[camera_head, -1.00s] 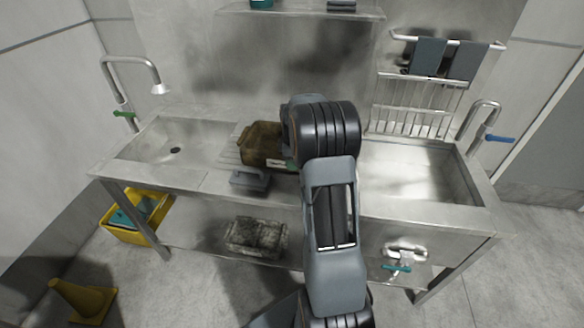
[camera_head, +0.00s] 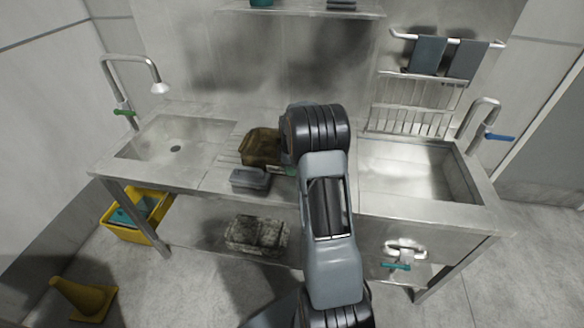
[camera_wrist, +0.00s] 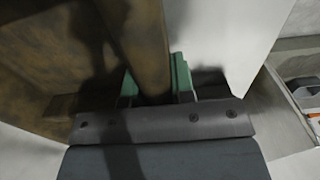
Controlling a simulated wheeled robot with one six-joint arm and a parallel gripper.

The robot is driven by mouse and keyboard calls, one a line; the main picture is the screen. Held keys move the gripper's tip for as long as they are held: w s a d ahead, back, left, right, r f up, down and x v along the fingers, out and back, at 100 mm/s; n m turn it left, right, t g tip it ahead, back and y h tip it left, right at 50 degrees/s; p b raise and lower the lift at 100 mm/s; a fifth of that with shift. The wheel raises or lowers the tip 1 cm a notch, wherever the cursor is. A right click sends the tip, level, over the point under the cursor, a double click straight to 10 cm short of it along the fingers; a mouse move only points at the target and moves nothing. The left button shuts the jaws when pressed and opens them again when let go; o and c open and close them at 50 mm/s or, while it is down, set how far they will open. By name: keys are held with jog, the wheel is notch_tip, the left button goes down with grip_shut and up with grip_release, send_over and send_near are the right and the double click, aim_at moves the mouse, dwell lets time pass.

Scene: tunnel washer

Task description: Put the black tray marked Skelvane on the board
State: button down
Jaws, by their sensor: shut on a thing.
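A brown, dirty-looking tray (camera_head: 260,146) is at the middle of the steel counter, left of my arm. I see no black colour on it and can read no name. My gripper (camera_wrist: 155,82) is shut on the tray's wall (camera_wrist: 138,40), with green pads on both sides of it in the wrist view. In the head view my arm hides most of the gripper and the tray's right end. The tray is over or on the ribbed board (camera_head: 226,155) between the two sinks; I cannot tell whether it touches it.
A small grey object (camera_head: 250,179) lies at the counter's front edge, close to the tray. A left sink (camera_head: 175,140) and a right sink (camera_head: 415,175) flank the board. A stained grey crate (camera_head: 256,235) sits on the low shelf.

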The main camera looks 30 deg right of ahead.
jog(key=c, duration=1)
grip_release()
jog(key=shift+o, duration=0.2)
notch_tip(320, 180, up, 11)
jog(key=shift+r, duration=0.2)
jog(key=s+a+r+m+t, duration=0.1)
jog(key=s+a+r+m, duration=0.1)
jog(key=s+a+r, duration=0.3)
jog(key=s+a+r+m+t, duration=0.1)
jog(key=s+a+r+m, duration=0.15)
jog(key=a, duration=0.55)
jog(key=s+a+f+m, duration=0.1)
jog(key=s+a+m, duration=0.1)
jog(key=s+a, duration=0.2)
jog(key=s+a+f+m+t, duration=0.1)
jog(key=s+a, duration=0.4)
jog(key=s, duration=0.5)
jog(key=shift+f+m, duration=0.6)
jog(key=shift+m, duration=0.25)
